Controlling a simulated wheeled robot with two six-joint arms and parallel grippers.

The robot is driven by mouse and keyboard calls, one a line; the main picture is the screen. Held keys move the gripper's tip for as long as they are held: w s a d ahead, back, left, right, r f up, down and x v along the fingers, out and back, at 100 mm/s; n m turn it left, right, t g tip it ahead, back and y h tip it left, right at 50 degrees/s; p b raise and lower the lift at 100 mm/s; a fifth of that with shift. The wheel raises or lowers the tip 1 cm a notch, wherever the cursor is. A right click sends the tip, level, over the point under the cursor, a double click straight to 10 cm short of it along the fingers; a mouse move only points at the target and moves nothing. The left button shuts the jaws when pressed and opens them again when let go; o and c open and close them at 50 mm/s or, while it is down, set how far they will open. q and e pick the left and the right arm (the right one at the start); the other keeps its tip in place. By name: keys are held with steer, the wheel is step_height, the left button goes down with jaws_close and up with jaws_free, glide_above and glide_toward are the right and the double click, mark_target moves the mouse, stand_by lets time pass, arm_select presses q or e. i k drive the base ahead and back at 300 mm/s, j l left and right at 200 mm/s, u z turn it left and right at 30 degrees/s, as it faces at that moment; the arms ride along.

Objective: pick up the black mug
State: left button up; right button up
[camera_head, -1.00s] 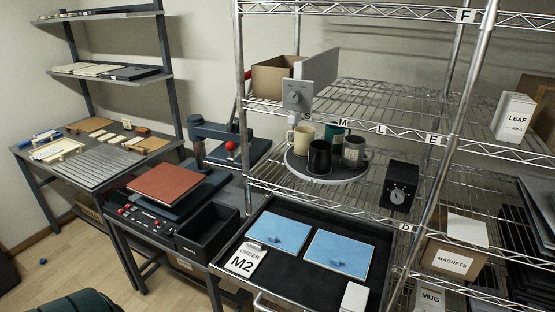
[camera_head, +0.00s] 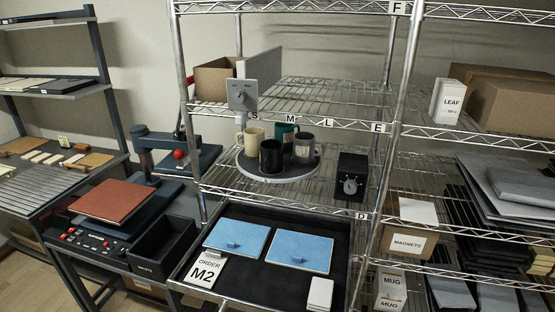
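The black mug (camera_head: 271,157) stands upright at the front of a round grey turntable (camera_head: 279,179) on the middle shelf of the wire rack. A cream mug (camera_head: 254,137) is behind it to the left, a green mug (camera_head: 284,137) behind it, and a grey mug (camera_head: 304,149) to its right. The cream and grey mugs show handles; I cannot make out a handle on the black mug. Neither of my grippers is in view.
Below is a black tray (camera_head: 246,283) with blue pads (camera_head: 302,250). A heat press (camera_head: 114,201) stands at left.

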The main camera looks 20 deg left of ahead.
mark_target(271, 151)
steer(key=k+j+z, duration=0.1)
steer(key=j+z, duration=0.35)
steer(key=k+j+z, duration=0.2)
steer(key=j+z, duration=0.15)
steer(key=z, duration=0.15)
